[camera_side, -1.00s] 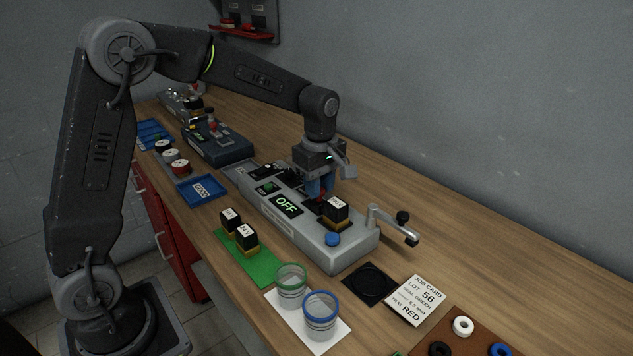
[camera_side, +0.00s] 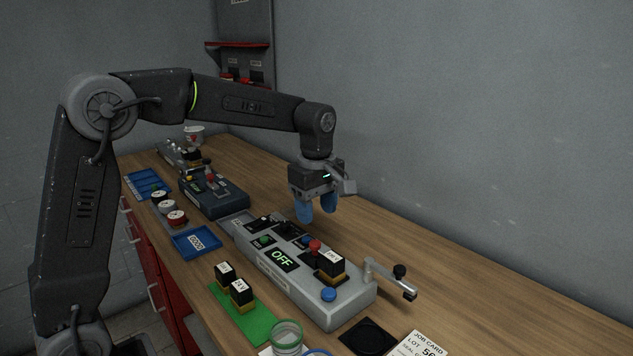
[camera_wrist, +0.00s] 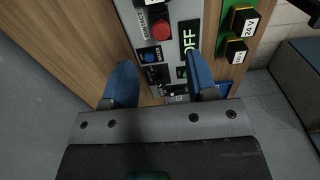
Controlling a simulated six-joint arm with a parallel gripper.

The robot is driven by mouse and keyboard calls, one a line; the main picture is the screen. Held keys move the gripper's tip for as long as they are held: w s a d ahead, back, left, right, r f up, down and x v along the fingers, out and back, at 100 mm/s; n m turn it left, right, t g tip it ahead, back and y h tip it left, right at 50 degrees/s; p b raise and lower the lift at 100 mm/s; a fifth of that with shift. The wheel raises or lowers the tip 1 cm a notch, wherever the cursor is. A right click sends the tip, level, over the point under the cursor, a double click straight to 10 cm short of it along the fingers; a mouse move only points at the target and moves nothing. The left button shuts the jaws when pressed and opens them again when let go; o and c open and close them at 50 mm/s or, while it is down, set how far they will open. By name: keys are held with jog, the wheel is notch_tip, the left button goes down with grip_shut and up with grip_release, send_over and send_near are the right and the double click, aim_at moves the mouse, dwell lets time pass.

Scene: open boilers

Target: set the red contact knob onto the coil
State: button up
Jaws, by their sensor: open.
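The red contact knob (camera_side: 315,246) stands upright on the grey machine (camera_side: 345,302), close beside a black coil block with a yellow base (camera_side: 331,267). In the wrist view the knob (camera_wrist: 161,27) shows from above, next to a CONTACT label. I cannot tell what the knob rests on underneath. My gripper (camera_side: 317,214) hangs above and behind the machine, its blue fingers spread and nothing between them. In the wrist view the open fingers (camera_wrist: 163,75) are apart, with the knob beyond their tips.
A crank handle (camera_side: 392,278) sticks out at the machine's right end. A blue button (camera_side: 328,294) is at its front right. Two more coil blocks (camera_side: 241,292) stand on a green mat (camera_side: 250,325). The bench behind the machine is clear.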

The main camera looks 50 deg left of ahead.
notch_tip(320, 180, up, 6)
jog(key=shift+r, duration=0.25)
dwell(0.4)
jog(key=s+d+f+m+t, duration=0.1)
jog(key=s+f+m+t, duration=0.1)
jog(key=s+m, duration=0.7)
jog(key=s+d+f+m+t, duration=0.2)
jog(key=s+m, duration=0.7)
jog(key=s, duration=0.5)
jog(key=shift+d+f+t, duration=0.3)
jog(key=shift+f+t, duration=0.2)
jog(key=shift+t, duration=0.3)
